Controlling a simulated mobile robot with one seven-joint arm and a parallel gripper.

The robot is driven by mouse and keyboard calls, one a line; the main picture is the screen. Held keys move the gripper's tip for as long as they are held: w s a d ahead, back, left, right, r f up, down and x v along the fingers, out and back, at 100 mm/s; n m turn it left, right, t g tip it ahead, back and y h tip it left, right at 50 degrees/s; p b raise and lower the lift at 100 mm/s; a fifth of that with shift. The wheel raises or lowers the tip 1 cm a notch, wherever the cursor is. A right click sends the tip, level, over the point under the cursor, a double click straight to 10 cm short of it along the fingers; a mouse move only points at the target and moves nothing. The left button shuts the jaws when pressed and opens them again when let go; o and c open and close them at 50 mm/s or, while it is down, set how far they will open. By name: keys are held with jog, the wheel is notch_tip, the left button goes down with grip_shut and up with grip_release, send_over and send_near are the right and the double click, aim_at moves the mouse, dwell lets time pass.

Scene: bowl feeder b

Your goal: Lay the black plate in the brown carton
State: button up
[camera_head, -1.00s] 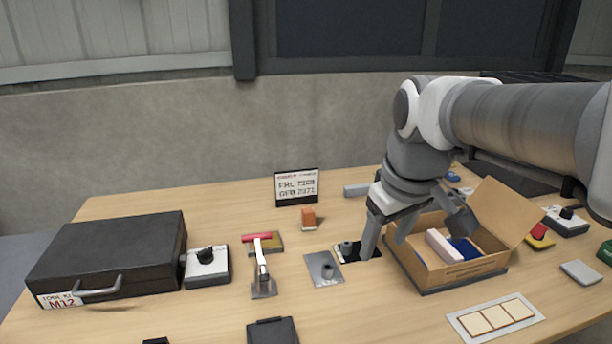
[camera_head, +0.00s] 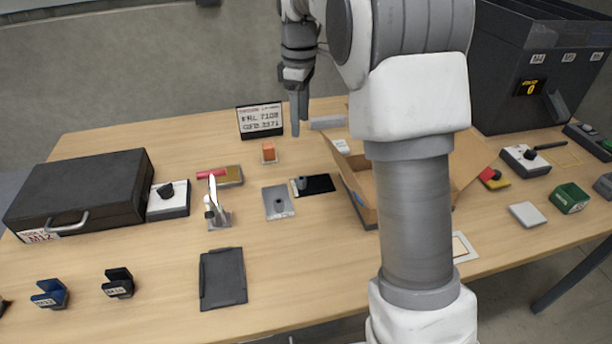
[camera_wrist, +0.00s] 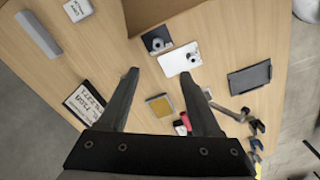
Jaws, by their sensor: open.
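The black plate (camera_head: 320,185) lies flat on the table with a round grey knob on it, just right of a silver plate (camera_head: 278,202) with a similar knob. In the wrist view the black plate (camera_wrist: 157,38) is near the top, beside the carton. The brown carton (camera_head: 362,190) stands open to the right of the black plate; my arm hides much of it and its inside. Its brown side also shows in the wrist view (camera_wrist: 160,12). My gripper (camera_head: 298,118) is open and empty, raised over the back of the table, apart from the black plate.
A sign (camera_head: 260,121) and an orange block (camera_head: 269,152) stand towards the back. A black toolbox (camera_head: 80,193) is at the left. A dark tray (camera_head: 222,279) lies at the front. A tall dark bin (camera_head: 530,75) stands right.

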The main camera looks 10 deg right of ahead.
jog(key=b, duration=0.3)
send_over(302, 178)
jog(key=f, duration=1.2)
jog(key=shift+s+a, duration=0.2)
jog(key=shift+s, duration=0.05)
jog(key=shift+w+d+f+b, duration=0.1)
jog(key=shift+f+b, duration=0.3)
jog(key=shift+f, duration=0.95)
jog(key=shift+w+d+f+b, duration=0.1)
jog(key=shift+f+b, duration=0.3)
jog(key=shift+f, duration=0.95)
grip_shut()
